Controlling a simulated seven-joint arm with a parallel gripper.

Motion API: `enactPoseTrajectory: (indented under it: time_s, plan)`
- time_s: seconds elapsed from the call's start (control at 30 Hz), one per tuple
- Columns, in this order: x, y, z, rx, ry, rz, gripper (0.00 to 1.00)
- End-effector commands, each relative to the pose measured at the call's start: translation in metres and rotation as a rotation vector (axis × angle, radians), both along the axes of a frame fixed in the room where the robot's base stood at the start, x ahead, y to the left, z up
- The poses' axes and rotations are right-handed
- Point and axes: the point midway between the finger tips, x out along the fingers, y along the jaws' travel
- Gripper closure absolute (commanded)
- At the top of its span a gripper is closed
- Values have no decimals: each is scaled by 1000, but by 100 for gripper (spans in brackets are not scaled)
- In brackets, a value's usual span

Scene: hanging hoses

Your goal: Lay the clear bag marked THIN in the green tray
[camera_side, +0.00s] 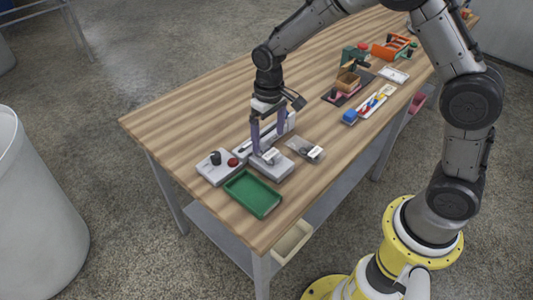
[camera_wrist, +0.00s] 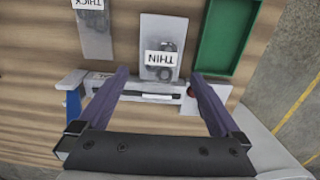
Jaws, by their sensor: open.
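The clear bag marked THIN (camera_wrist: 161,40) lies flat on a pale grey block in the wrist view, with dark small pieces inside and a white label. In the side view it is small on the block (camera_side: 273,164) and partly behind a finger. The green tray (camera_side: 252,194) is an empty shallow tray at the table's near edge, left of the block; it also shows at the upper right of the wrist view (camera_wrist: 233,71). My gripper (camera_side: 269,142) points down with its fingers spread and nothing between them. In the wrist view its fingertips (camera_wrist: 160,74) stand either side of the bag's label end.
A clear bag marked THICK (camera_wrist: 95,38) lies beside the block. A long pale device (camera_wrist: 150,97) with a dark strip lies behind the block, under my fingers. A grey box (camera_side: 216,168) with a black knob and red button stands by the tray. Several tools lie farther right.

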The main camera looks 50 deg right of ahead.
Motion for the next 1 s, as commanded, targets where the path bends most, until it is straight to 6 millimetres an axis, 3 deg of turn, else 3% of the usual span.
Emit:
enactPoseTrajectory:
  time_s: [0.33,0.67,1.0]
  plan:
    - [-6,1,-44,0,3,0,0]
    - [-6,1,-51,0,2,0,0]
    - [-6,1,-50,0,1,0,61]
